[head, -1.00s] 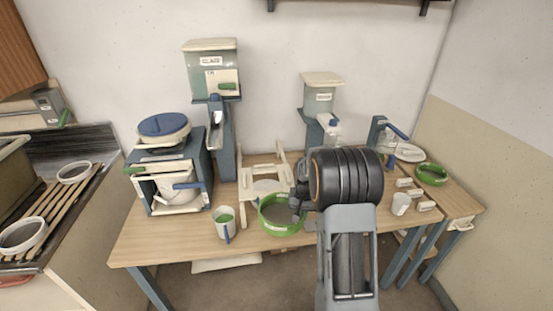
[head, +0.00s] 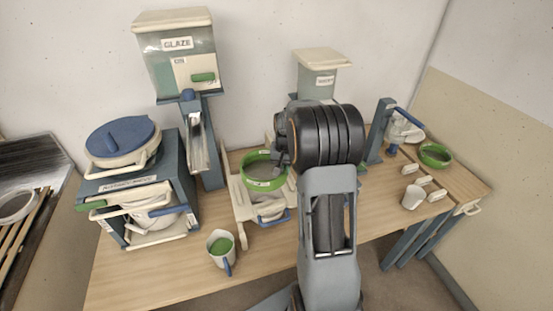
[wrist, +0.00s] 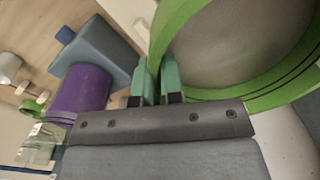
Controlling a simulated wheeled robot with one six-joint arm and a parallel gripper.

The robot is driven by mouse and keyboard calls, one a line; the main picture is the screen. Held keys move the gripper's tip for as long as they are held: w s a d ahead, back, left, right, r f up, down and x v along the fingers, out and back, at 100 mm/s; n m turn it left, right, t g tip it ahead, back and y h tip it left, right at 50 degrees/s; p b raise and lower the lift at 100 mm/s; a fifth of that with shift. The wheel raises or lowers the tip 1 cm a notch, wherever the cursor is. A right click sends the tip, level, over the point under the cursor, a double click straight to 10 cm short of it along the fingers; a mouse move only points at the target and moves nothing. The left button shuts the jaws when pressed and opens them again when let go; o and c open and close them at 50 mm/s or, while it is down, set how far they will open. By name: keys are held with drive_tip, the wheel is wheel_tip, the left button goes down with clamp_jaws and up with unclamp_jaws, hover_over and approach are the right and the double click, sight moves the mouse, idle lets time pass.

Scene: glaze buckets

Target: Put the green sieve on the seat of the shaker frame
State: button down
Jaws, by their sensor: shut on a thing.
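The green sieve (head: 262,184) is a round green ring with a grey mesh. My gripper (head: 283,158) is shut on its rim at the right side. In the wrist view, the jaws (wrist: 157,78) pinch the rim of the sieve (wrist: 180,22), which fills the upper right. In the head view, the sieve is over the cream shaker frame (head: 239,198), roughly level. A white vessel with a blue handle (head: 268,210) shows below it. The sieve hides most of the seat, and I cannot tell whether it touches it. My arm hides the frame's right side.
A white jug with green contents (head: 221,246) stands front left of the frame. The glaze dispenser (head: 178,55) and a bucket machine (head: 150,180) stand left. Another green ring-shaped item (head: 435,155) and a white cup (head: 413,196) are right. A purple cylinder (wrist: 82,88) is near the jaws.

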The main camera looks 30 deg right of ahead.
drive_tip(key=shift+w+f, duration=0.25)
drive_tip(key=shift+w, duration=0.05)
drive_tip(key=shift+s+a+f+b, duration=0.1)
drive_tip(key=shift+a+f+b, duration=0.05)
drive_tip(key=shift+f+b, duration=2.15)
drive_tip(key=shift+f, duration=0.85)
drive_tip(key=shift+f+b, duration=0.45)
drive_tip(key=shift+f, duration=0.15)
drive_tip(key=c, duration=1.2)
unclamp_jaws()
drive_tip(key=shift+r, duration=0.1)
